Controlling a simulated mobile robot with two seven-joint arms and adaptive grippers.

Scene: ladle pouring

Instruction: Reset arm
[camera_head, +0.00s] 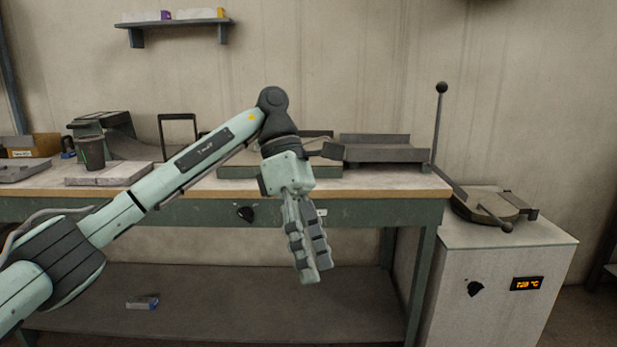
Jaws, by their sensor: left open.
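My left arm comes in from the left and bends down at the wrist. My left gripper (314,278) hangs in front of the workbench's front edge with its fingers pointing down. The fingers are seen nearly edge-on and hold nothing that I can see. My right gripper is not in view.
The workbench (390,186) carries a grey tray (380,153), a dark cup (91,153) and a cardboard box (32,146). At right stands a furnace cabinet (500,285) with a round lid (485,205) and a ball-ended lever (440,120). A lower shelf (220,300) is mostly clear.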

